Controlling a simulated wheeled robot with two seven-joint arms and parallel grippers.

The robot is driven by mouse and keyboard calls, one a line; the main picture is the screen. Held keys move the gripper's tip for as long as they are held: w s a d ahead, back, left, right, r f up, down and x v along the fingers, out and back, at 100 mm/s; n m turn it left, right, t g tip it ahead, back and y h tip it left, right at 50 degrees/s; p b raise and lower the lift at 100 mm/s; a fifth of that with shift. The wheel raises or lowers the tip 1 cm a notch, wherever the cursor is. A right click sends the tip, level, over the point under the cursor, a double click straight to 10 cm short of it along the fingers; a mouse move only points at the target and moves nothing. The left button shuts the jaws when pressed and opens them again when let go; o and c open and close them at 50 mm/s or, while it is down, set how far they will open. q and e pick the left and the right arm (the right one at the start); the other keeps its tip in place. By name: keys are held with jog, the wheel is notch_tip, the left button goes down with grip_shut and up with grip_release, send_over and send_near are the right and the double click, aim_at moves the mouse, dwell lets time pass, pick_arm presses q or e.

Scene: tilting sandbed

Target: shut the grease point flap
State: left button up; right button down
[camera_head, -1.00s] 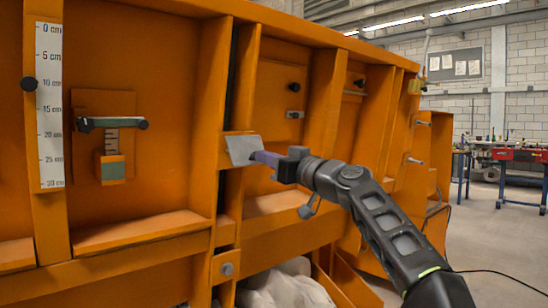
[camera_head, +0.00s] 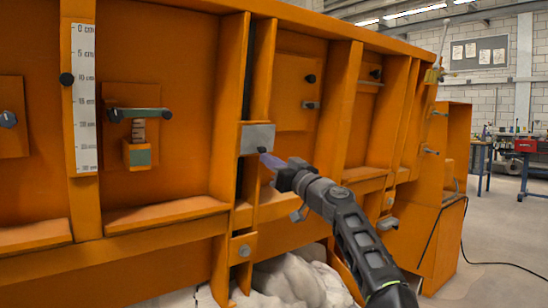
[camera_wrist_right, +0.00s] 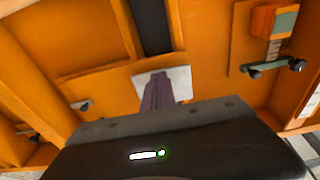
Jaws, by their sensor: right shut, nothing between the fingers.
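The grease point flap (camera_head: 257,136) is a small grey rectangular plate on an orange upright of the sandbed frame. In the head view it looks upright and flat to the frame; any small gap behind it cannot be made out. My right gripper (camera_head: 267,161) is shut and empty, with its purple fingertips just below the flap's lower edge. In the right wrist view the flap (camera_wrist_right: 181,80) shows pale behind the shut fingers (camera_wrist_right: 160,92), which cover its middle. Whether they touch it is unclear. My left gripper is out of view.
Orange ribs and ledges stand out on both sides of the flap. A scale strip (camera_head: 85,100) and a green-grey lever (camera_head: 138,113) are to the left. White sacks (camera_head: 290,282) lie below. Open floor (camera_head: 505,240) is at the right.

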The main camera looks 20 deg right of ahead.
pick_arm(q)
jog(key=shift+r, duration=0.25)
pick_arm(e)
jog(key=shift+w, duration=0.15)
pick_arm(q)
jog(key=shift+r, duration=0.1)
pick_arm(e)
jog(key=shift+a, duration=0.1)
